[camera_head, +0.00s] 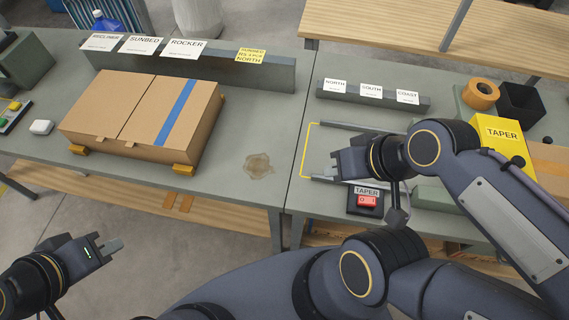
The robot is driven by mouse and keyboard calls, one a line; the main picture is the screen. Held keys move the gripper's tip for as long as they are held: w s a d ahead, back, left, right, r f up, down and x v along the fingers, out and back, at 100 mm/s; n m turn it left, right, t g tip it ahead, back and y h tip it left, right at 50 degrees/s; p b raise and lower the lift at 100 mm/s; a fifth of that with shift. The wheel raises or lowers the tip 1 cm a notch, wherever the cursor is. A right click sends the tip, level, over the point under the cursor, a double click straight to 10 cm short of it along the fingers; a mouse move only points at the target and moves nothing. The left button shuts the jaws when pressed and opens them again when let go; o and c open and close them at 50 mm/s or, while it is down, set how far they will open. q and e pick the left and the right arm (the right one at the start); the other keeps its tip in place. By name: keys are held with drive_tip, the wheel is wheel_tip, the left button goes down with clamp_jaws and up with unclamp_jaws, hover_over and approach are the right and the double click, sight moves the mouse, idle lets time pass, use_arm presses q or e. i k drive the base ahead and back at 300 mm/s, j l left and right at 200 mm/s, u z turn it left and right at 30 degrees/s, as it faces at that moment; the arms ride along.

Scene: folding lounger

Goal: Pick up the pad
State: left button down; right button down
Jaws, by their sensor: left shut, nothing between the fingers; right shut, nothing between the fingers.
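A small white rounded piece (41,127), possibly the pad, lies on the left bench to the left of the cardboard box; I cannot tell for certain what it is. My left gripper (116,245) is at the lower left, in front of the bench edge, shut and empty, well apart from the white piece. My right gripper (338,167) is shut and empty over the right bench, among the metal rails by the yellow outline, far from the white piece.
A cardboard box (140,108) with a blue stripe sits on the left bench. A brownish stain (258,165) marks the bench right of it. A red button box (366,202) and yellow TAPER box (498,142) are on the right bench. Label rails stand behind.

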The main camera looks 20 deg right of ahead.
sight(41, 127)
drive_tip(key=j+z, duration=0.15)
drive_tip(key=z, duration=0.25)
drive_tip(key=i+j+z, duration=0.1)
drive_tip(key=z, duration=0.3)
drive_tip(key=j+z, duration=0.2)
drive_tip(key=z, duration=0.2)
drive_tip(key=j+z, duration=0.15)
drive_tip(key=j, duration=0.25)
drive_tip(key=k+j+z, duration=0.2)
drive_tip(key=j, duration=0.2)
drive_tip(key=j+z, duration=0.15)
drive_tip(key=j, duration=0.3)
drive_tip(key=j+z, duration=0.2)
drive_tip(key=j, duration=0.2)
drive_tip(key=k+j+z, duration=0.15)
drive_tip(key=j, duration=0.2)
drive_tip(key=k+j, duration=0.15)
drive_tip(key=j, duration=0.25)
drive_tip(key=k+j, duration=0.15)
drive_tip(key=j, duration=0.25)
drive_tip(key=k+j, duration=0.15)
drive_tip(key=j, duration=0.25)
drive_tip(key=k+j, duration=0.1)
drive_tip(key=j, duration=0.3)
drive_tip(key=k+j+z, duration=0.1)
drive_tip(key=j, duration=0.3)
drive_tip(key=k, duration=0.05)
